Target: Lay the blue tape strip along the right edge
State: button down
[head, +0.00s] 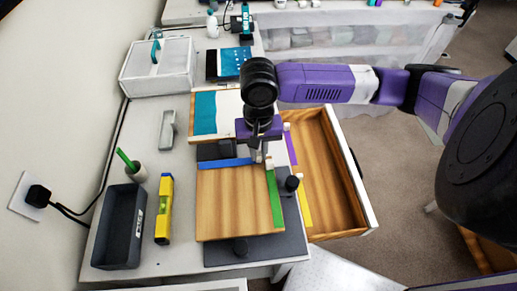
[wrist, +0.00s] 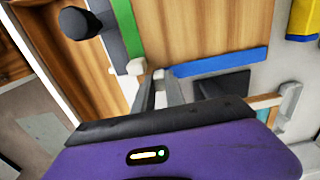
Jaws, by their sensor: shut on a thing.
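The wooden board (head: 232,205) lies on a dark grey base (head: 255,250). The blue tape strip (head: 225,163) runs along the board's far edge; it also shows in the wrist view (wrist: 220,62). I cannot tell whether it is pressed down. My gripper (head: 262,158) is at the board's far right corner, its fingers (wrist: 159,80) closed around the white tab (wrist: 158,73) at the blue strip's end. A green strip (head: 275,200) lies along the board's right edge in the head view; its white tab (wrist: 137,66) is just beside my fingers.
Dark knobs (head: 291,183) stand beside the board. A yellow level (head: 164,210) and a dark bin (head: 120,225) are at the left.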

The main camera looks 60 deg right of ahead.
jog(key=shift+f, duration=0.15)
dwell(0.7)
jog(key=c, duration=1.3)
grip_release()
jog(key=shift+o, duration=0.5)
jog(key=o, duration=0.5)
jog(key=shift+o, duration=0.2)
jog(key=shift+r, duration=3.05)
